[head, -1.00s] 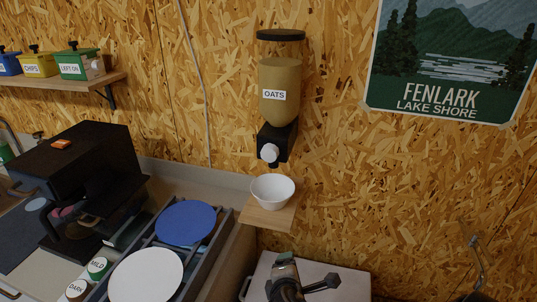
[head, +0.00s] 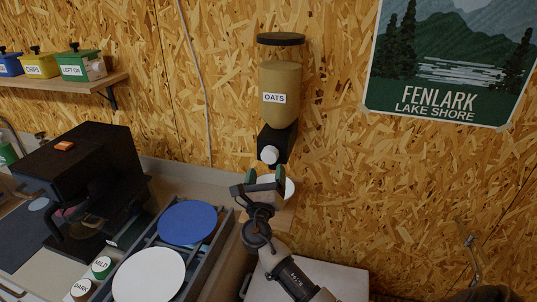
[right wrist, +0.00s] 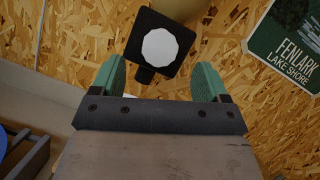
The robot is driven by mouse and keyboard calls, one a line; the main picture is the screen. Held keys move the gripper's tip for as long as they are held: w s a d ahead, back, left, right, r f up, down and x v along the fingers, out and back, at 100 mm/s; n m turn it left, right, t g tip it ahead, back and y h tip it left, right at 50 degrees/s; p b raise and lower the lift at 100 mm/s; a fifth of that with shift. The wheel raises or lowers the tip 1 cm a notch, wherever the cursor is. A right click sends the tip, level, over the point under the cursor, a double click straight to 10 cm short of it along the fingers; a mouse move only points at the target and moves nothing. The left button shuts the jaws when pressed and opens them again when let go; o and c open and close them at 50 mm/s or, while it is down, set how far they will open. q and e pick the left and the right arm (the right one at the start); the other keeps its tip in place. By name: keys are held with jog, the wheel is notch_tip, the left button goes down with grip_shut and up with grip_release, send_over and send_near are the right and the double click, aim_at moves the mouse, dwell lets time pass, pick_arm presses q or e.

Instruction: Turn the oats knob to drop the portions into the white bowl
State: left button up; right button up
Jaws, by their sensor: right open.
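The oats dispenser (head: 280,90) hangs on the wall, with a clear tan-filled hopper and a black lid. Its white knob (head: 269,155) sits on the front of the black base (head: 286,141). In the right wrist view the knob (right wrist: 160,48) faces me, ahead of and between the fingertips. The white bowl (head: 289,187) stands on a small wooden shelf (head: 284,215) below, mostly hidden behind my right gripper. My right gripper (head: 264,179) has green fingers, is open and empty, and is just below the knob, apart from it. My left gripper is out of view.
A black coffee machine (head: 90,165) stands at left. A dark rack holds a blue plate (head: 187,222) and a white plate (head: 150,275). Two labelled jars, MILD (head: 102,267) and DARK (head: 80,290), stand beside it. A poster (head: 450,65) hangs at right.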

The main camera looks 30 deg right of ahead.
aim_at(269, 158)
jog(key=p+x, duration=0.1)
jog(key=x, duration=0.4)
jog(key=shift+w, duration=0.1)
jog(key=c, duration=0.9)
